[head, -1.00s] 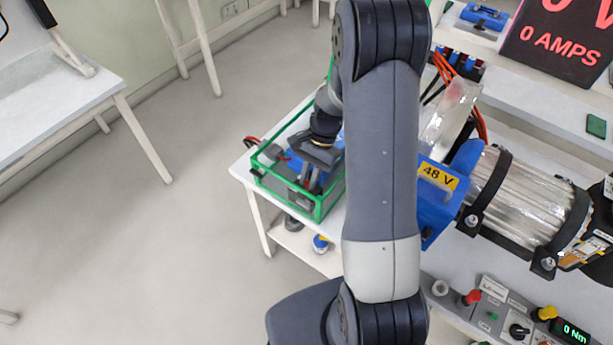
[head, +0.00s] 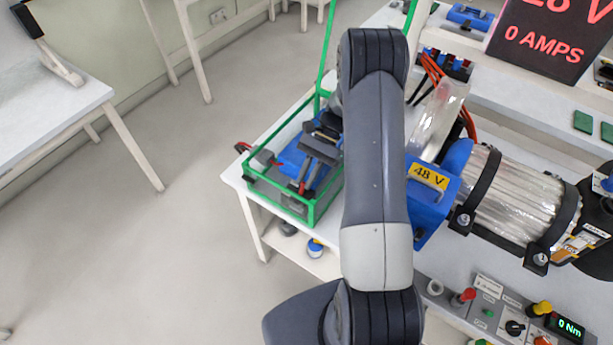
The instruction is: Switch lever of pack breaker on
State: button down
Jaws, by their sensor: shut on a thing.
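The battery pack (head: 290,165) is a blue block inside a green-edged open case (head: 312,212) at the bench's left end. The breaker with its lever is on the pack, but my gripper and arm largely hide it, so the lever's position cannot be made out. My gripper (head: 311,172) points down into the case, shut on what seems to be the lever. A black display (head: 550,38) at the top right reads 0 AMPS; above it is a partly cut-off voltage figure ending in "8 V".
A blue box with a yellow "48 V" label (head: 430,178) and a clear-cased motor (head: 515,200) are right of my arm. A control panel with knobs (head: 505,325) is at the lower right. Another table (head: 60,105) is at the left, with clear floor between.

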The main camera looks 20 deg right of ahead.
jog(key=c, duration=1.4)
grip_release()
jog(key=shift+d, duration=0.1)
jog(key=b+v, duration=0.1)
jog(key=v, duration=0.9)
jog(key=shift+w+d+r+b, duration=0.15)
jog(key=shift+r+b, duration=0.1)
jog(key=shift+b, duration=0.1)
jog(key=p+x, duration=0.1)
jog(key=x, duration=1)
jog(key=shift+p, duration=0.4)
jog(key=shift+r, duration=0.1)
jog(key=shift+w, duration=0.1)
